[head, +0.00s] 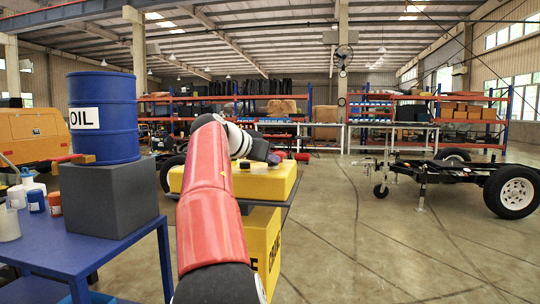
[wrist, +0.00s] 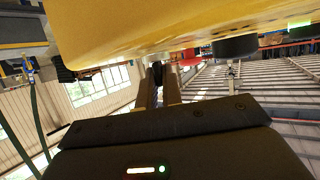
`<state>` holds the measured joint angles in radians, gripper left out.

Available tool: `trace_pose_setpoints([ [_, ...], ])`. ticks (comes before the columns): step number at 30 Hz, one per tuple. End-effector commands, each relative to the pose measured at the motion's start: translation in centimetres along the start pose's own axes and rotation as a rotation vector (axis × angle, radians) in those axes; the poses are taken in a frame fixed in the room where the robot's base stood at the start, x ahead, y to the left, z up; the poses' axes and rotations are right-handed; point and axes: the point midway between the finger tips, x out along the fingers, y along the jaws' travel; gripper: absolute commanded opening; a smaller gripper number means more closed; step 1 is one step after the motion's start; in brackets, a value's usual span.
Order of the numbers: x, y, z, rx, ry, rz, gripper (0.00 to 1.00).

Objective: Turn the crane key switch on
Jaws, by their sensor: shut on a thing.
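In the head view, the yellow crane unit (head: 265,183) stands in the middle, with a yellow lettered box below it.
A dark cylinder (wrist: 236,46) juts from the yellow housing near the fingers. In the head view, a blue oil drum (head: 103,118) sits on a grey block on the blue table (head: 70,245) at left. A trailer (head: 450,175) stands at right; the floor between is clear.

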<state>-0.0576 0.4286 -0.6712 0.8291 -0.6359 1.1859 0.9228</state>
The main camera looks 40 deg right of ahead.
Motion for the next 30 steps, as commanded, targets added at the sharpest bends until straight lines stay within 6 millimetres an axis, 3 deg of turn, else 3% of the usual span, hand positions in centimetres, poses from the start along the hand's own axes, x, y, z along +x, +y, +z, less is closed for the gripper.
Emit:
trace_pose_setpoints([
  [15,0.09,-0.08,0.26,0.007,-0.006,0.022,0.00],
  [16,0.10,-0.08,0.26,0.007,-0.006,0.022,0.09],
  [21,0.08,-0.07,0.19,0.007,-0.004,0.021,0.29],
  [30,-0.19,-0.08,0.11,0.008,-0.002,0.019,0.29],
])
